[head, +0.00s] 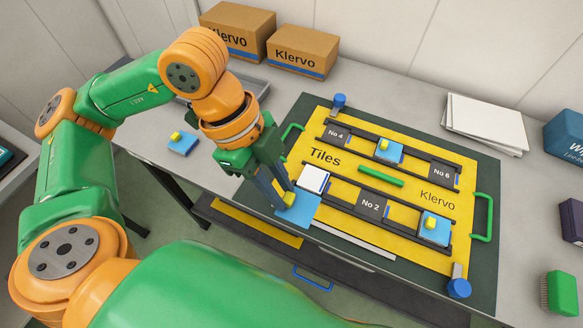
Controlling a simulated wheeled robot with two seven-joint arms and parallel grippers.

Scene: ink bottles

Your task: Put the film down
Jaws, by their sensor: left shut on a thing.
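My left gripper (281,192) points down at the left front of the yellow board (338,148). It is shut on the yellow tab of a blue film (301,211). The film lies beside the white tile (314,178), over the board's front left edge; whether it touches anything is not clear. Other blue films with yellow tabs show on the board, one at the back (384,155) and one at the front right (432,236). Another blue film (181,147) lies on the table to the left. My right gripper is not in view.
Dark slots marked No 4 (337,134), No 6 (444,172) and No 2 (371,206) sit on the board. Green handles and blue knobs stand at its edges. Boxes (302,50), white sheets (485,125) and a green brush (560,293) lie around it.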

